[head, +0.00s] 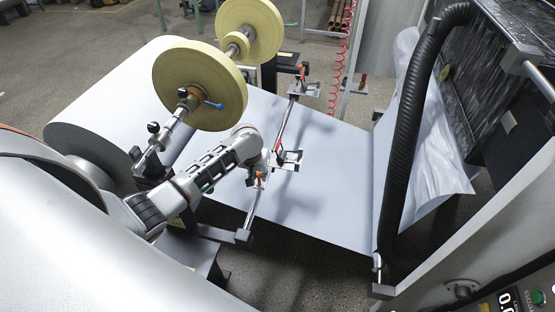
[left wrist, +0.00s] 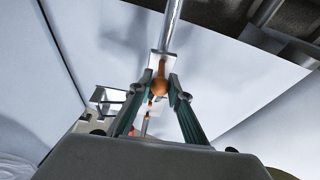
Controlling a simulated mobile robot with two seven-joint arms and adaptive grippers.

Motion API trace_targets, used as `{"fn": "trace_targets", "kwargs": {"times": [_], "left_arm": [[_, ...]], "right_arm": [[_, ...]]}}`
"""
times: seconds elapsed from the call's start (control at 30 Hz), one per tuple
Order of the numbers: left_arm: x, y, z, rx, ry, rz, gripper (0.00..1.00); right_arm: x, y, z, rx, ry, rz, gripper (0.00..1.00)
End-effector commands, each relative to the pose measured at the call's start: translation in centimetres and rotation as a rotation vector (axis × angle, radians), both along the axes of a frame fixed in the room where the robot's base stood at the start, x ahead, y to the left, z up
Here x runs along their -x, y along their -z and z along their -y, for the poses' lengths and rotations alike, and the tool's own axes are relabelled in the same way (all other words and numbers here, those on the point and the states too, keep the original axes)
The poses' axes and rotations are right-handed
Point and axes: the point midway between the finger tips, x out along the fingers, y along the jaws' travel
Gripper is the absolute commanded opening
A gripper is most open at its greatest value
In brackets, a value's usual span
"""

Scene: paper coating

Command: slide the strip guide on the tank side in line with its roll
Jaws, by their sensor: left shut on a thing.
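A strip guide with an orange knob (head: 259,179) sits on the near part of a metal cross rail (head: 251,208). My left gripper (head: 262,168) is over this guide. In the left wrist view its two fingers (left wrist: 160,88) are shut on the orange knob, with the guide's metal plate (left wrist: 159,64) just beyond. Two more guides are on the rail: a middle guide (head: 290,158) and a far guide (head: 303,89). A near pale-yellow strip roll (head: 190,80) and a far one (head: 262,28) are on a shaft to the left of the rail. My right gripper is out of view.
A wide white paper web (head: 325,185) runs under the rail from a big paper roll (head: 110,90). A black corrugated hose (head: 408,130) stands at the right. The shaft's near end (head: 150,160) is close to my left arm.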

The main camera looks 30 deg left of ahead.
Motion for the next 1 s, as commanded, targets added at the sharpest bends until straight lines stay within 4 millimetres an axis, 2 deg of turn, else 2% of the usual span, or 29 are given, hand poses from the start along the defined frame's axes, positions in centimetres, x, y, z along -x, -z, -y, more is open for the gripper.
{"fn": "trace_targets", "kwargs": {"times": [0.53, 0.57, 0.6, 0.63, 1.0], "left_arm": [[1.6, 0.2, 0.4, 0.0, 0.001, -0.003, 0.0], [1.6, 0.1, 0.4, 0.0, 0.001, -0.003, 0.23], [1.6, 0.1, 0.4, 0.0, 0.001, -0.003, 0.34], [1.5, 0.1, 0.4, 0.0, 0.001, -0.003, 0.36], [1.5, -0.2, 0.4, 0.001, 0.0, -0.001, 0.36]], "right_arm": [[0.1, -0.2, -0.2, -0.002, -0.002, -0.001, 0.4], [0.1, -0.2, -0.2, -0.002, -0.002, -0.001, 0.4], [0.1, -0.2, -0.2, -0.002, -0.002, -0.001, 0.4], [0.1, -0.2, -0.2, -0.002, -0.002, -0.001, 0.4], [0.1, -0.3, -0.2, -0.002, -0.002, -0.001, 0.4]]}}
